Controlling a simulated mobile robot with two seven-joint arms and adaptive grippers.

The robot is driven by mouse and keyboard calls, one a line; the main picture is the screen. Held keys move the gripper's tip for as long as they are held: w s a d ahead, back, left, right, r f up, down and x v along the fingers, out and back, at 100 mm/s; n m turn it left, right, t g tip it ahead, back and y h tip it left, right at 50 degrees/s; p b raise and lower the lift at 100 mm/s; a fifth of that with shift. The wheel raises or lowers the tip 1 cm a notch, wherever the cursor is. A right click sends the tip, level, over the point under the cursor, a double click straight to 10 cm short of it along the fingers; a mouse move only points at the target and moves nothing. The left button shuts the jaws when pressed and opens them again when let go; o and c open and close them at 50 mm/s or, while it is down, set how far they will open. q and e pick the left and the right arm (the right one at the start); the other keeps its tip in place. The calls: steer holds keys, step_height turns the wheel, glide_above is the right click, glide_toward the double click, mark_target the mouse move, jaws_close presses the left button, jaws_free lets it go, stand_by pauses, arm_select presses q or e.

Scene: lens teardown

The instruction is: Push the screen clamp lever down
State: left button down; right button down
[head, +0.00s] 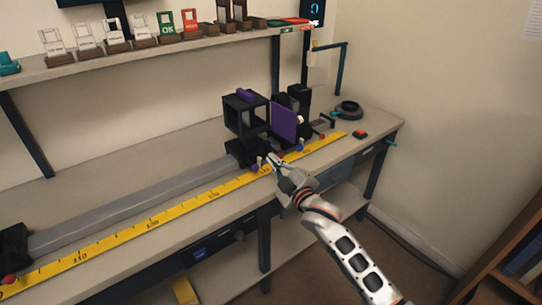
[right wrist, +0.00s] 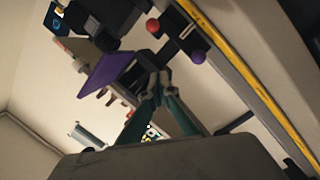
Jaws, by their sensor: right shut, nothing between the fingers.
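My right gripper (head: 272,160) is at the bench's front edge, beside the black carriages on the rail. Its fingers are shut and empty; they also show in the right wrist view (right wrist: 162,86). A purple plate (head: 285,122) stands upright on a holder just behind and to the right of it, and shows in the right wrist view (right wrist: 107,70). Lever knobs sit low along the carriages: a purple one (right wrist: 197,57) and a red one (right wrist: 152,25) are near my fingertips, apart from them as far as I can tell. Which lever is the screen clamp's is not clear. My left gripper is out of view.
A black open frame (head: 246,115) stands left of the plate. A grey rail (head: 150,203) and yellow ruler (head: 150,224) run along the bench. A dark ring (head: 348,110) and a small red-topped box (head: 360,134) lie at the right end. A shelf (head: 120,55) hangs behind.

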steer(key=s+d+f, duration=0.2)
steer(key=s+d, duration=0.1)
steer(key=s, duration=0.3)
steer(key=shift+s+d+f, duration=0.25)
steer(key=shift+d+f, duration=0.05)
steer(key=shift+d, duration=0.1)
